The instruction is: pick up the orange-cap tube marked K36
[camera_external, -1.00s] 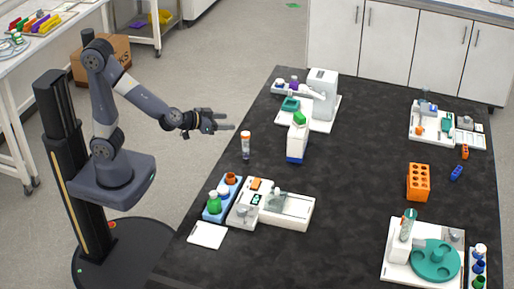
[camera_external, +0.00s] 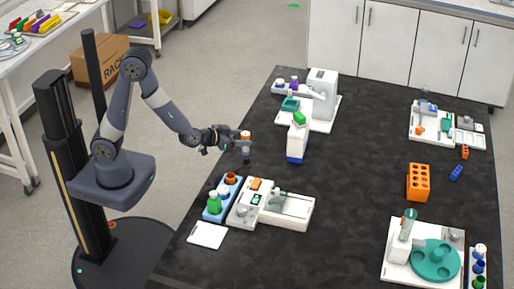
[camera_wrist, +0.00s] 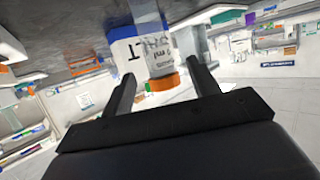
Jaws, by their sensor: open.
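The orange-capped tube (camera_external: 245,134) stands upright on the dark table near its left edge, and my gripper's fingers hide part of its body. In the wrist view the clear tube (camera_wrist: 157,50) appears upside down, its orange cap between my fingers; its mark is not readable. My gripper (camera_external: 244,146) is level at the tube's upper part, one finger on each side. It also shows in the wrist view (camera_wrist: 160,80), open, with a gap beside the cap, not clamped on it.
A white and blue device (camera_external: 296,146) with a green top stands right of the tube. A blue rack (camera_external: 212,212) with bottles and a white balance-like device (camera_external: 290,212) stand nearer the front. An orange block (camera_external: 418,182) is far right. The table's middle is clear.

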